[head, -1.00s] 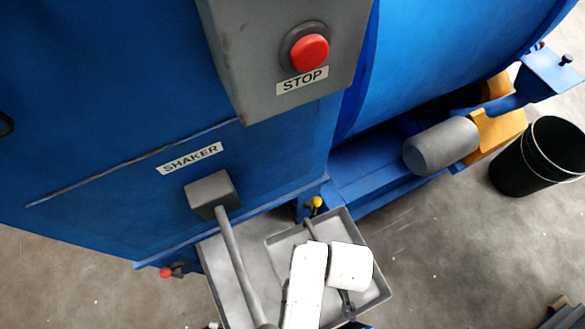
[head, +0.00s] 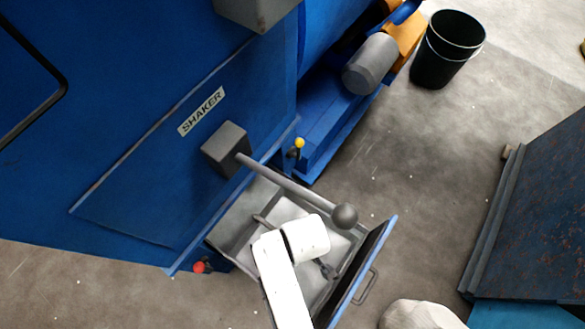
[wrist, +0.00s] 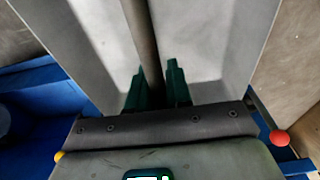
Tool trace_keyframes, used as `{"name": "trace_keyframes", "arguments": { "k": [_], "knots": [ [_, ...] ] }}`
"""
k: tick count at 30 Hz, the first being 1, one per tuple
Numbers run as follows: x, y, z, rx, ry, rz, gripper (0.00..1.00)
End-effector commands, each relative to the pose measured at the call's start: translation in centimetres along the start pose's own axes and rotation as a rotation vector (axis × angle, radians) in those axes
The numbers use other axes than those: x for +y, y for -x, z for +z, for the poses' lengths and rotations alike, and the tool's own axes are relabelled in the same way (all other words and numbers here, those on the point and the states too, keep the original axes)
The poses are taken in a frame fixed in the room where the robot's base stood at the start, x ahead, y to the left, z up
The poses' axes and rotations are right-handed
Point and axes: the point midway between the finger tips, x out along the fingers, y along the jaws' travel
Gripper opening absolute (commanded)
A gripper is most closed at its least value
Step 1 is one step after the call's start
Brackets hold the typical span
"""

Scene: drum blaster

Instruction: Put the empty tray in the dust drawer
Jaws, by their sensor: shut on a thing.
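The empty grey tray (head: 290,208) lies in or just over the opened dust drawer (head: 372,262); I cannot tell whether it touches the drawer's floor. The drawer has a blue front with a wire handle. A grey bar spans the tray, and my white arm hides its middle in the head view. In the wrist view the green fingers of my gripper (wrist: 157,90) are shut on this bar (wrist: 143,42), with the pale tray inside below. My fingers are hidden in the head view.
The shaker lever (head: 290,183), with a round knob, reaches over the drawer. A red knob (head: 200,267) and a yellow knob (head: 299,143) flank the drawer opening. A black bucket (head: 447,50) stands at the upper right. A rusty dark bin (head: 535,215) stands right, with clear floor between.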

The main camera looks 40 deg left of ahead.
Motion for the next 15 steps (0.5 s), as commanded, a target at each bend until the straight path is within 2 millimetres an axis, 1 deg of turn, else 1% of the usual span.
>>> {"name": "trace_keyframes", "arguments": {
  "k": [1,6,15],
  "knots": [
    [0.0,-1.1,0.1,-0.001,0.0,0.0,0.0],
    [0.0,-3.7,0.4,0.0,0.001,0.001,0.0],
    [0.1,-5.6,0.6,0.001,0.001,0.002,0.0]
  ]
}}
